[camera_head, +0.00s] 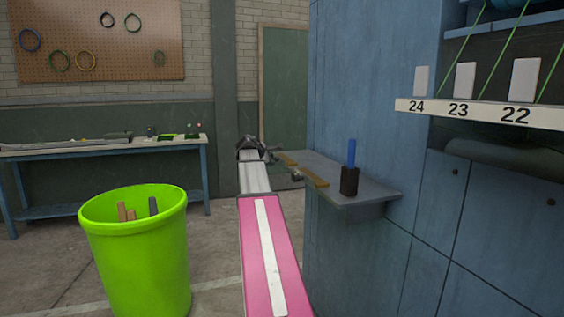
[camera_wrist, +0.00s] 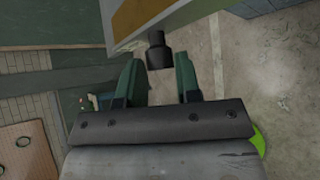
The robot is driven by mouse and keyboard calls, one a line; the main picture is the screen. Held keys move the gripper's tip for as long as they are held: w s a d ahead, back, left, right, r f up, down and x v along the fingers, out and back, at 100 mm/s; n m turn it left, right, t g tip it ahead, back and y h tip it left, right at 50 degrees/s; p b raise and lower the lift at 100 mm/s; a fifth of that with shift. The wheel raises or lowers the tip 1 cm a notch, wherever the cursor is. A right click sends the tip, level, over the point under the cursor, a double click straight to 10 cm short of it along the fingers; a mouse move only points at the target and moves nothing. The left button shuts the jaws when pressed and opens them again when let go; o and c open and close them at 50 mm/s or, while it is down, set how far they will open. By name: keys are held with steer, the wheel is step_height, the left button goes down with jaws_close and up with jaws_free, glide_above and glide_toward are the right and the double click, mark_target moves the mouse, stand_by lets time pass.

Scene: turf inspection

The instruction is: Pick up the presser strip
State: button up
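A brown strip (camera_head: 316,180), which I take for the presser strip, runs along the left edge of the grey shelf (camera_head: 365,190); my arm and gripper hide part of it. In the wrist view an orange-brown surface (camera_wrist: 140,14) shows at the top, likely the same strip. A black knob-like piece (camera_wrist: 158,52) shows just below it; whether they are joined is unclear. My gripper (camera_wrist: 157,66) is open, its two green fingers apart. The knob appears between the fingertips, with visible gaps on both sides. The gripper is small and dark in the head view (camera_head: 284,168).
A black cup (camera_head: 349,182) with a blue handle stands on the shelf near its front. A blue cabinet wall (camera_head: 365,80) rises behind it. A numbered white rack (camera_head: 480,112) is at right. A lime bin (camera_head: 140,250) stands at left, a workbench (camera_head: 100,148) behind it.

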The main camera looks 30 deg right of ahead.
jaws_close()
steer(key=shift+r, duration=0.1)
steer(key=w+a+r, duration=0.2)
steer(key=a+r, duration=0.9)
steer(key=shift+a, duration=0.25)
